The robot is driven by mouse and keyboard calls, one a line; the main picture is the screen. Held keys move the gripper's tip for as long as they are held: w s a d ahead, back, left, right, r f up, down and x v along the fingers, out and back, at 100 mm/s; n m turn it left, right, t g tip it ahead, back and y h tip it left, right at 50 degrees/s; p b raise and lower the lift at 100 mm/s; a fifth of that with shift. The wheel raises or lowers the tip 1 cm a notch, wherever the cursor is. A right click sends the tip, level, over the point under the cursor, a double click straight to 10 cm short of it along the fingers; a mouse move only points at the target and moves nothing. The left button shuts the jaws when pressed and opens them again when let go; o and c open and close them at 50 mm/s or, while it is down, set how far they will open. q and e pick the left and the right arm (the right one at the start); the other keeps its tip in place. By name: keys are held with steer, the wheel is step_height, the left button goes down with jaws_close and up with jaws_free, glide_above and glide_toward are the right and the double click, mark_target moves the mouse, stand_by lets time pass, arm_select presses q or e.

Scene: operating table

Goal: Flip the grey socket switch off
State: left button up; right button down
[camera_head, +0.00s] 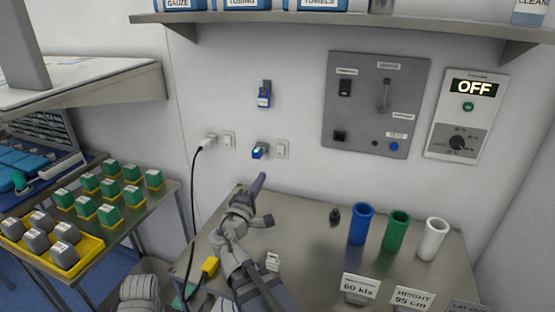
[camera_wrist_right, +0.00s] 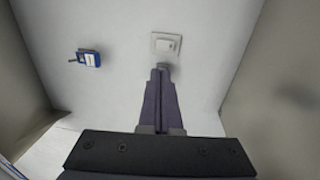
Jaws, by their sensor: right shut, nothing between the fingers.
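A pale switch plate (camera_head: 281,149) sits on the wall just right of a blue plug (camera_head: 260,150). Another pale switch plate (camera_head: 229,139) is to the left, beside a white socket with a plug (camera_head: 210,140). I cannot tell by colour which switch is the grey one. My right gripper (camera_head: 259,182) is shut and empty, its purple-grey fingers reaching up toward the wall below the blue plug. In the right wrist view the shut fingertips (camera_wrist_right: 160,71) point at a pale switch plate (camera_wrist_right: 166,44); I cannot tell if they touch the wall. My left gripper is not in view.
A blue device (camera_head: 264,95) hangs above the plug. A grey control panel (camera_head: 350,125) and an OFF display box (camera_head: 467,115) are to the right. Blue (camera_head: 360,224), green (camera_head: 396,231) and white (camera_head: 432,239) cups stand on the metal table. A black cable (camera_head: 193,215) hangs left of my arm.

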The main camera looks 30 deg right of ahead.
mark_target(279, 147)
steer(key=p+x, duration=0.1)
steer(key=x, duration=1.3)
steer(key=shift+s+d+p, duration=0.1)
steer(key=shift+p, duration=0.25)
steer(key=shift+w+d+r, duration=0.2)
steer(key=r+p+v, duration=0.2)
steer(key=r+v, duration=0.1)
steer(key=v, duration=1.1)
steer(key=shift+a+r, duration=0.2)
steer(key=shift+a, duration=0.05)
